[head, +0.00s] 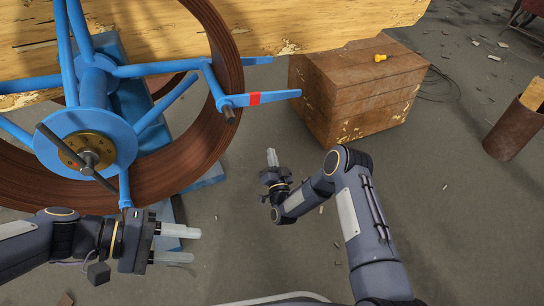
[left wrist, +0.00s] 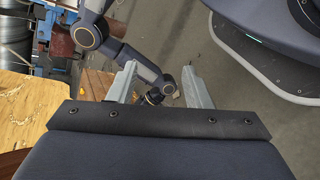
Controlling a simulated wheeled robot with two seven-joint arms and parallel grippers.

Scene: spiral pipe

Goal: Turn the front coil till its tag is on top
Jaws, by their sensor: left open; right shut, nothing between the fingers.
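The front coil (head: 222,60) is a large brown ring of wound pipe on a blue reel at the left of the head view. Its blue hub (head: 105,140) has a brass flange and a dark crossbar.
A worn brown wooden chest (head: 352,95) with a small yellow thing (head: 380,58) on top stands right of the coil. A wooden board (head: 290,28) runs behind. A rusty cylinder (head: 512,130) stands far right. Floor between my right arm and the cylinder is mostly free.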

